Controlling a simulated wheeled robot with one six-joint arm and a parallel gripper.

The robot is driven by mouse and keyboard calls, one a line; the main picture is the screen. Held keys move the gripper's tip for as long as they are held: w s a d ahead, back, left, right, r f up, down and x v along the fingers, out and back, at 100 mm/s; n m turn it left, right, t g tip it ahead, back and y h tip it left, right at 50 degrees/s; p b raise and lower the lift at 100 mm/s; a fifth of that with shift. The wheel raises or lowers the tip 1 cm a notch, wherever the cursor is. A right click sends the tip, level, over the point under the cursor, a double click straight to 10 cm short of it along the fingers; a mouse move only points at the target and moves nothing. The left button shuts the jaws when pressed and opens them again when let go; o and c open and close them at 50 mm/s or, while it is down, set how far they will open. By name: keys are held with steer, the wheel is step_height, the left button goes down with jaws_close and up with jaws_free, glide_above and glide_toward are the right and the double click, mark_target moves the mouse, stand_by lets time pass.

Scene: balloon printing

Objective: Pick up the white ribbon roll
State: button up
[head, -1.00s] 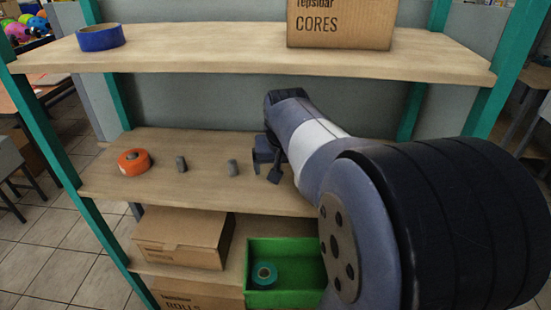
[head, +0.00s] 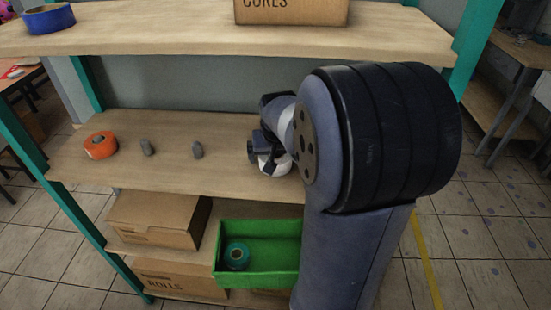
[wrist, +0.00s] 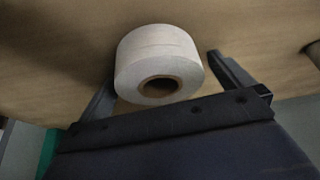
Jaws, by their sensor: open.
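The white ribbon roll (wrist: 160,62) lies on the wooden shelf in the wrist view, its brown core opening facing my gripper. My gripper (wrist: 163,66) is open, with one finger to the left of the roll and one to the right. A small gap shows on the right side; contact on the left is hard to tell. In the head view my gripper (head: 254,150) is low over the right part of the middle shelf. The white roll (head: 272,164) shows only partly there, with my arm hiding the rest.
An orange roll (head: 101,145) and two small grey pieces (head: 147,147) (head: 197,150) stand left on the middle shelf (head: 225,185). A green bin (head: 259,281) with a teal roll (head: 237,256) sits below. The upper shelf (head: 200,44) overhangs.

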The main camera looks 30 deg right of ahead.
steer(key=shift+c, duration=0.6)
steer(key=c, duration=0.9)
steer(key=shift+r, duration=0.15)
steer(key=shift+r, duration=0.25)
steer(key=v, duration=0.2)
steer(key=shift+r+b, duration=0.3)
steer(key=shift+r, duration=0.15)
steer(key=s+a, duration=0.2)
steer(key=s, duration=0.3)
steer(key=s+a+b, duration=0.1)
steer(key=s+a, duration=0.1)
steer(key=s, duration=0.3)
steer(key=s+a+b, duration=0.1)
steer(key=s+a, duration=0.1)
steer(key=s, duration=0.4)
steer(key=shift+a, duration=0.35)
